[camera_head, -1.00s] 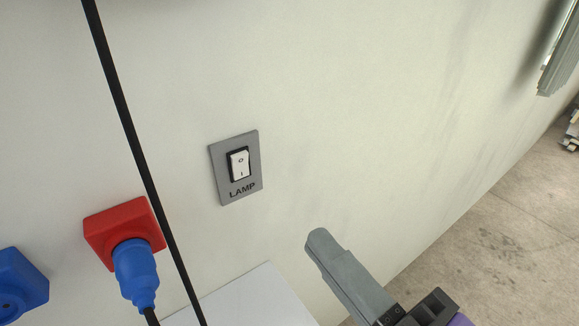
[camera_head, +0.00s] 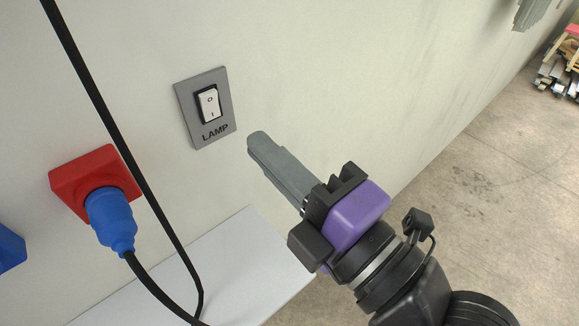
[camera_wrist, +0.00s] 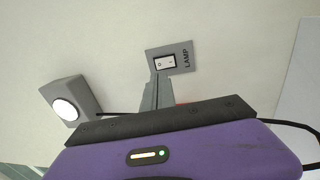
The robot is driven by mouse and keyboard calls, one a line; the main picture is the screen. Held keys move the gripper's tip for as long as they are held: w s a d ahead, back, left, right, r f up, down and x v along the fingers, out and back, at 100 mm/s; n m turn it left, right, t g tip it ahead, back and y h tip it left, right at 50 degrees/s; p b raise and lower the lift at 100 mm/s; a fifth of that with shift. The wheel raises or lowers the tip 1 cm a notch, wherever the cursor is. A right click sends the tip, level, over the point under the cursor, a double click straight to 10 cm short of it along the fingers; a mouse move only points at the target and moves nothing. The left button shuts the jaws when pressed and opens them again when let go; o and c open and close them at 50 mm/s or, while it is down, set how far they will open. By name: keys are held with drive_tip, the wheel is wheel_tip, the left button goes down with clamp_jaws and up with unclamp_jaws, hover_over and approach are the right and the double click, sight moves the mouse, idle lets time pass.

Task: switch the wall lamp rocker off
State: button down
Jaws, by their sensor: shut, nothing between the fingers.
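The lamp switch is a white rocker (camera_head: 209,104) marked O at the top and I at the bottom, in a grey plate (camera_head: 226,128) labelled LAMP on the wall. My gripper (camera_head: 257,141) is shut and empty, its fingertips to the lower right of the plate in the head view. The rocker also shows in the wrist view (camera_wrist: 166,63), just beyond the fingertips (camera_wrist: 155,80). I see no clear contact between the fingers and the rocker. In the wrist view a grey wall lamp (camera_wrist: 72,98) with a bright round face shows at left.
A red socket (camera_head: 85,178) with a blue plug (camera_head: 110,217) is left of the switch. A black cable (camera_head: 108,125) hangs between them. A white surface (camera_head: 230,265) lies below. Another blue socket (camera_head: 10,250) shows at the left edge.

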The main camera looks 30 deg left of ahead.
sight(213, 98)
drive_tip(key=p+x, duration=0.1)
drive_tip(key=x, duration=0.7)
drive_tip(key=shift+w+a+p, duration=0.15)
drive_tip(key=shift+p, duration=0.25)
drive_tip(key=shift+r, duration=0.1)
